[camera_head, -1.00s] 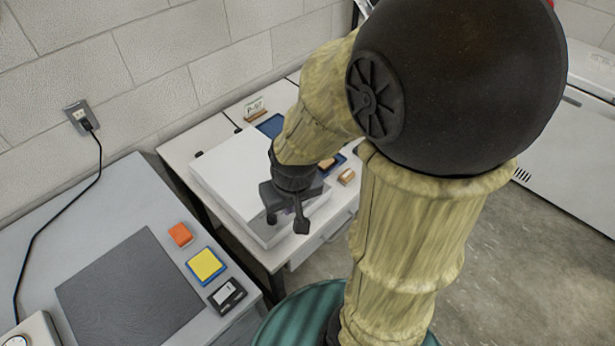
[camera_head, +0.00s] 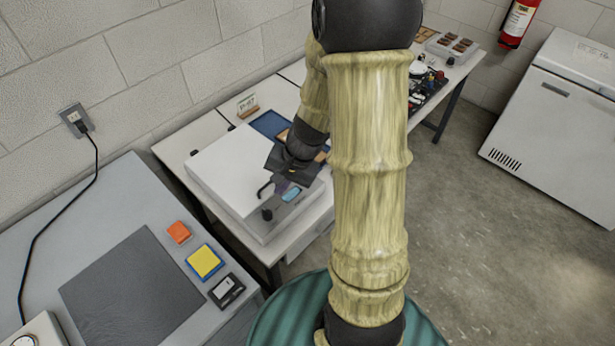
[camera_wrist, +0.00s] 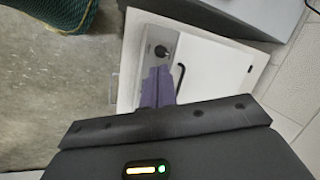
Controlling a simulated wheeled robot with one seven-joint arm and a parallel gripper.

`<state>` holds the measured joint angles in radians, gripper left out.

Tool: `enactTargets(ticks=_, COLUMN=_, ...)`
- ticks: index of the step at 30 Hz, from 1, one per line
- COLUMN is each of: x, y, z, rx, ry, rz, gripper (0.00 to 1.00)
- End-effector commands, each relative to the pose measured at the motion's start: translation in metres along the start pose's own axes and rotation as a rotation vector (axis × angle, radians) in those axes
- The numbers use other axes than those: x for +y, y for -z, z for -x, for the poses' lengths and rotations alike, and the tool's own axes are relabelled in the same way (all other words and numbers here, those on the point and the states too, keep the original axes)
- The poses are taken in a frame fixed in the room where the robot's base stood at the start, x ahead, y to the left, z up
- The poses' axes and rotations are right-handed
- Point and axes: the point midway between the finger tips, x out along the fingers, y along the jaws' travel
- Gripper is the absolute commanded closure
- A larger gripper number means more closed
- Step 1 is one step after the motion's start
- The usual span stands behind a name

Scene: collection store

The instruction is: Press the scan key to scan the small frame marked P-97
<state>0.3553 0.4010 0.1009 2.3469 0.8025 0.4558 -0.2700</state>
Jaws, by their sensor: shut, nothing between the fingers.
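The white flatbed scanner (camera_head: 232,172) stands on the table with its lid down. Its grey front strip holds a small blue display (camera_head: 291,195) and a dark round key-like piece (camera_head: 267,214), which also shows in the wrist view (camera_wrist: 161,50). A black curved handle (camera_head: 263,188) is on the lid's front. My gripper (camera_head: 281,187) is over the front strip, between handle and display; its purple fingers (camera_wrist: 157,88) are shut and empty, apart from the round piece. A card reading P-97 (camera_head: 248,106) stands behind the scanner. I cannot tell whether the frame lies under the lid.
A blue tray (camera_head: 268,122) lies behind the scanner, partly hidden by my arm. Open floor lies to the right.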

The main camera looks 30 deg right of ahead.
Motion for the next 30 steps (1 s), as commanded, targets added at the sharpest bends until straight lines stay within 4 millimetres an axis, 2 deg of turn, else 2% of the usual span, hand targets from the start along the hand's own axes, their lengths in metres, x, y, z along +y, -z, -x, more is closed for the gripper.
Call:
enactTargets(ticks=8, x=0.005, y=0.078, z=-0.017, rx=-0.020, ry=0.258, rz=-0.484, gripper=1.00)
enactTargets(ticks=12, x=0.020, y=0.125, z=-0.023, rx=0.006, ry=0.397, rz=-0.723, gripper=1.00)
enactTargets(ticks=16, x=0.037, y=0.158, z=-0.026, rx=0.040, ry=0.494, rz=-0.888, gripper=1.00)
enactTargets(ticks=21, x=0.048, y=0.175, z=-0.029, rx=0.063, ry=0.544, rz=-0.971, gripper=1.00)
enactTargets(ticks=30, x=0.048, y=0.175, z=-0.030, rx=0.063, ry=0.543, rz=-0.971, gripper=1.00)
